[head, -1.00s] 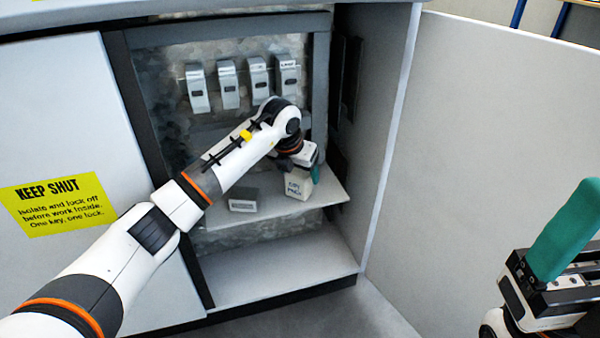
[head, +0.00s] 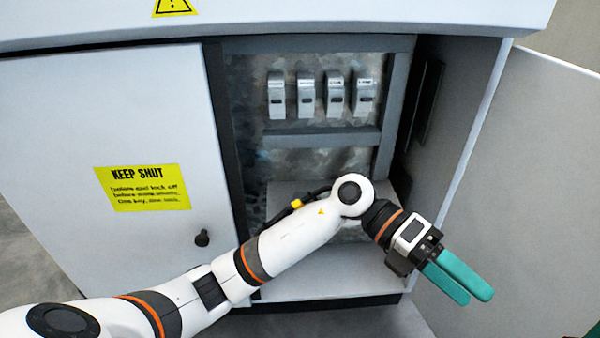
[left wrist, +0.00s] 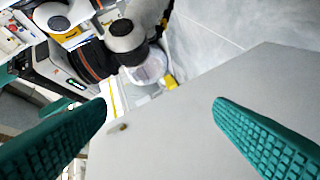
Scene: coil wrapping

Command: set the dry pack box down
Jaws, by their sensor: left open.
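I do not see the dry pack box in either current view; my left arm covers part of the shelf (head: 285,190) inside the cabinet. My left gripper (head: 478,296) is outside the cabinet opening, in front of the open right door. Its two teal fingers are apart with nothing between them. They also show wide apart in the left wrist view (left wrist: 160,105), with a plain grey panel beyond. Only a dark green sliver shows at the lower right corner of the head view, possibly my right gripper.
The cabinet has a row of several grey switch units (head: 306,95) above the shelf. The closed left door carries a yellow KEEP SHUT label (head: 143,187) and a dark knob (head: 202,239). The open right door (head: 530,190) stands close to my left gripper.

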